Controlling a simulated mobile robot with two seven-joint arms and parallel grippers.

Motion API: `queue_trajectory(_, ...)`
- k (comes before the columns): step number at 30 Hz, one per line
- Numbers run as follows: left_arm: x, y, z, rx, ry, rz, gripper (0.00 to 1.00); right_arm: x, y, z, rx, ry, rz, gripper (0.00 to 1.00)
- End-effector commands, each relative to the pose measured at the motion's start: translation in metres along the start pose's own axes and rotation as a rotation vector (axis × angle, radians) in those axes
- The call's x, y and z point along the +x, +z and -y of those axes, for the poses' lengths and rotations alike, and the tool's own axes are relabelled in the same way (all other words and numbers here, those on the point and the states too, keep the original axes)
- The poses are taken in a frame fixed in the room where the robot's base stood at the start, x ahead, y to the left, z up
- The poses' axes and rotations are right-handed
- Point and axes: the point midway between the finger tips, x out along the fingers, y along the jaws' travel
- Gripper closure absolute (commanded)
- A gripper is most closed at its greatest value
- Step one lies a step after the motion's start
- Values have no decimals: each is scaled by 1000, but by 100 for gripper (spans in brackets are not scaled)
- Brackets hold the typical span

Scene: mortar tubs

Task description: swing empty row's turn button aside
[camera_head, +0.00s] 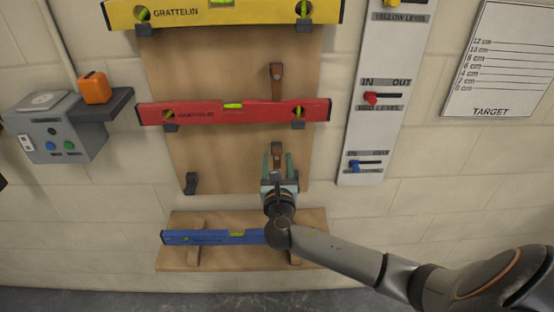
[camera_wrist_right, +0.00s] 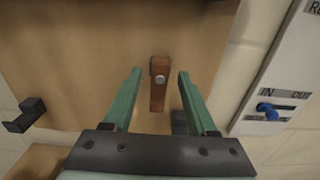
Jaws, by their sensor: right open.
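The empty row's turn button (camera_head: 277,148) is a small brown wooden piece on the lower part of the wooden board (camera_head: 230,160). In the right wrist view the turn button (camera_wrist_right: 158,96) hangs upright, with a metal screw near its top. My right gripper (camera_head: 278,158) is open, with its green fingers (camera_wrist_right: 155,75) on either side of the button and visible gaps to both. I cannot tell how far the fingertips are from the board. The empty row's left black hook (camera_head: 190,183) holds nothing. Its right hook (camera_wrist_right: 180,122) is partly hidden behind a finger. My left gripper is not in view.
A red level (camera_head: 235,111) rests on hooks above, with another turn button (camera_head: 276,84) over it. A yellow level (camera_head: 180,12) is higher. A blue level (camera_head: 205,237) lies on the low ledge, partly behind my right arm. A slider panel (camera_head: 350,130) stands right.

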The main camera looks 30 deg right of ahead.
Motion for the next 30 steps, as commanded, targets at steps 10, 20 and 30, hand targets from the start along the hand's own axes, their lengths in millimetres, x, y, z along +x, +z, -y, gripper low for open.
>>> queue_trajectory(10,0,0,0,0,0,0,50,7,0,0,1,1,0,43)
queue_trajectory(20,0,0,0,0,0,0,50,7,0,0,1,1,-1,75)
queue_trajectory(30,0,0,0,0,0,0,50,6,0,0,2,1,-1,100)
